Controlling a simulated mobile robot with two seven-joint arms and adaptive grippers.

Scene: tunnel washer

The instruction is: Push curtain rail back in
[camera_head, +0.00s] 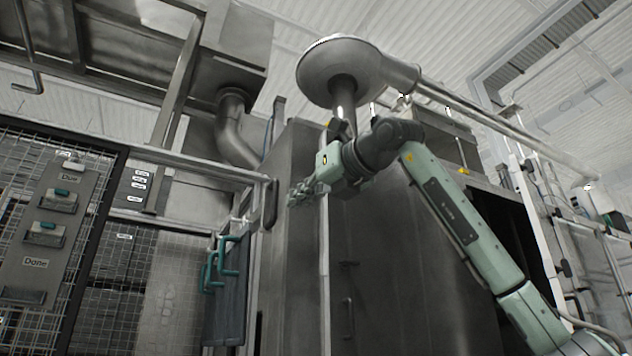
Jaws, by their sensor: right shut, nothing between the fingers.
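A pale metal rail (200,164) runs level across the left-middle of the head view. It ends at a dark rounded end plate (270,203) beside the tall metal housing; I take this to be the curtain rail. My right gripper (296,195) is shut and empty. Its fingers point left toward the end plate, just right of it in the picture; a small gap shows, and I cannot tell the depth between them. My right arm reaches up from the lower right. My left gripper is not in view.
The brown-grey metal housing (400,270) fills the space behind my right arm. A round metal duct (345,68) hangs above the gripper.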

